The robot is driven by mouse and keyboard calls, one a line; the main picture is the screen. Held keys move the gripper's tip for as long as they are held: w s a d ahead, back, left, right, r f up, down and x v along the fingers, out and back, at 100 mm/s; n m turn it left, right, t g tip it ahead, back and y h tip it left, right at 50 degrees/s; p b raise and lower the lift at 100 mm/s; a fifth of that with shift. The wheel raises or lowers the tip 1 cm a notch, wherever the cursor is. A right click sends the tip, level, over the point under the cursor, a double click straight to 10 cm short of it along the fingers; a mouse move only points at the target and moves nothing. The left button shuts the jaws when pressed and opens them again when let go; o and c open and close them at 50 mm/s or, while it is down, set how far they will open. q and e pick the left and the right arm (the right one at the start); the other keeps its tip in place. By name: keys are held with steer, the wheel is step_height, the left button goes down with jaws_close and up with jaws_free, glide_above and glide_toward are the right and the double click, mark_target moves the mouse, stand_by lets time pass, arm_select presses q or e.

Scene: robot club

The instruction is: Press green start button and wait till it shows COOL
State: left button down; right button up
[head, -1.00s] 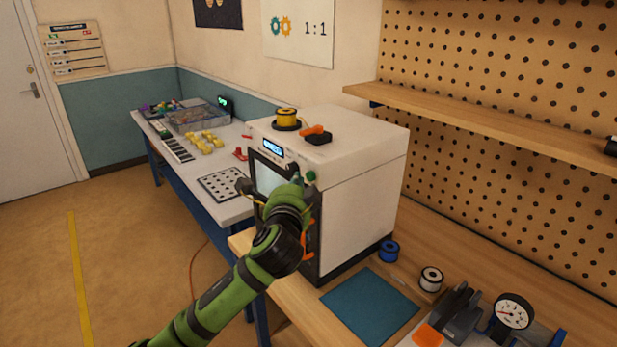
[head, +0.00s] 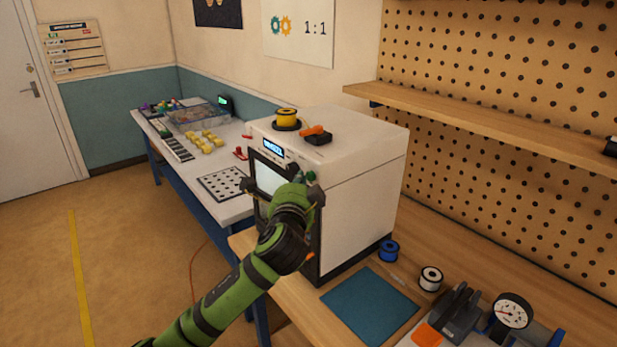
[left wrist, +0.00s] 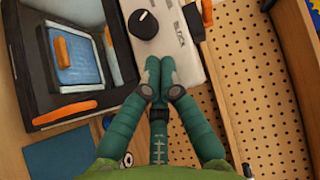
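The white boxy machine (head: 355,185) stands on the wooden bench, with its dark front facing left. A small lit blue display (head: 273,148) is at the top of that front; its text is too small to read. The tips are at the pale front panel; the button is hidden there and contact cannot be told. My right gripper is not in view.
A black knob (left wrist: 143,24) and the door's orange handle (left wrist: 63,112) are near the fingers. A yellow spool (head: 287,118) and an orange-black object (head: 317,134) lie on the machine. A blue mat (head: 370,305) and spools lie on the bench.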

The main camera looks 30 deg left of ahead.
arm_select(q)
steer(key=shift+w+d, duration=0.2)
steer(key=shift+w, duration=0.2)
stand_by(0.3)
steer(key=shift+s+a, duration=0.1)
steer(key=shift+s, duration=0.05)
steer(key=shift+s+a+p, duration=0.25)
steer(key=shift+s+p, duration=0.2)
steer(key=shift+s, duration=0.2)
steer(key=shift+s+a+p, duration=0.15)
steer(key=shift+s+a, duration=0.15)
steer(key=shift+s, duration=0.45)
steer(key=shift+s+a+p, duration=0.2)
steer(key=shift+s+a, duration=0.15)
steer(key=shift+s, duration=0.45)
steer(key=shift+s+a+p, duration=0.15)
steer(key=shift+s+a, duration=0.15)
steer(key=shift+s, duration=0.45)
